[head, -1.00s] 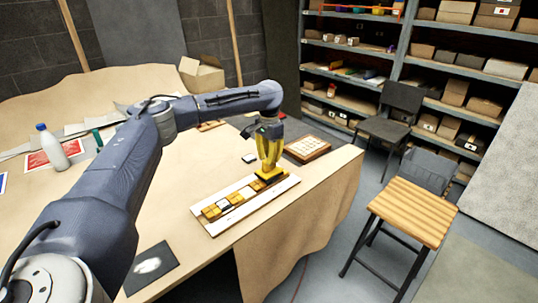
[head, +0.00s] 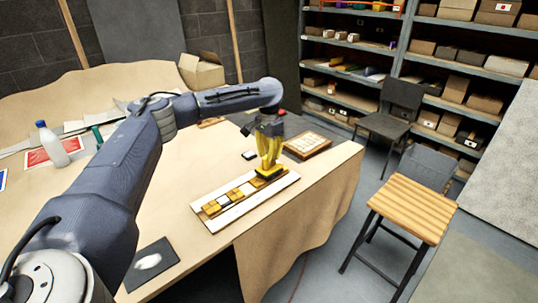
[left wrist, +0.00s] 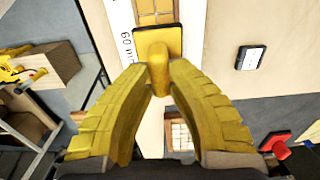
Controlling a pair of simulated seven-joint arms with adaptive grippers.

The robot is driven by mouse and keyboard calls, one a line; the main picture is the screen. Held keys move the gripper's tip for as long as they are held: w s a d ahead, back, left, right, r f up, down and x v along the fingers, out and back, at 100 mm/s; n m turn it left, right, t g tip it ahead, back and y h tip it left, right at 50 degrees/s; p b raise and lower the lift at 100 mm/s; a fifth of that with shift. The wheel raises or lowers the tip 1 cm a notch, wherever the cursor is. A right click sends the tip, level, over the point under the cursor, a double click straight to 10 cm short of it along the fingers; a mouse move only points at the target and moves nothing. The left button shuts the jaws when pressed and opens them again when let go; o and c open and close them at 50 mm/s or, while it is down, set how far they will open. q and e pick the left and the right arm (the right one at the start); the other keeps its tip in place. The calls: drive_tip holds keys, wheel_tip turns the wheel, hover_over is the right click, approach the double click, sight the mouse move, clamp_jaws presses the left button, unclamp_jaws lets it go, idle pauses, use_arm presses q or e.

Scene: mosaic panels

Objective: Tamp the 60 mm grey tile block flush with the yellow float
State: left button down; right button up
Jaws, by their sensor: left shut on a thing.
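My left gripper (head: 268,164) points down with its yellow fingers shut on the handle of the yellow float. The float (head: 266,174) is at the far right end of a row of tiles on a long white panel (head: 240,211). In the left wrist view the float's handle (left wrist: 158,78) stands between the fingertips, above its dark-edged yellow plate. Lettering starting with "60" shows on the panel beside the plate. Brown-yellow and white tiles (head: 222,200) lie left of the float. I cannot make out the grey tile block; the float and fingers cover that end. My right gripper is not in view.
A wooden tray of pale tiles (head: 307,145) lies behind the panel, with a small dark-edged white item (head: 249,155) near it. A dark mat (head: 150,264) lies front left. A bottle (head: 52,145) stands far left. The table's edge is close right of the panel.

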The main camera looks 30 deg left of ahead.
use_arm(q)
drive_tip(key=shift+s+f, duration=0.15)
drive_tip(key=shift+f, duration=0.95)
idle(3.0)
drive_tip(key=shift+r, duration=3.7)
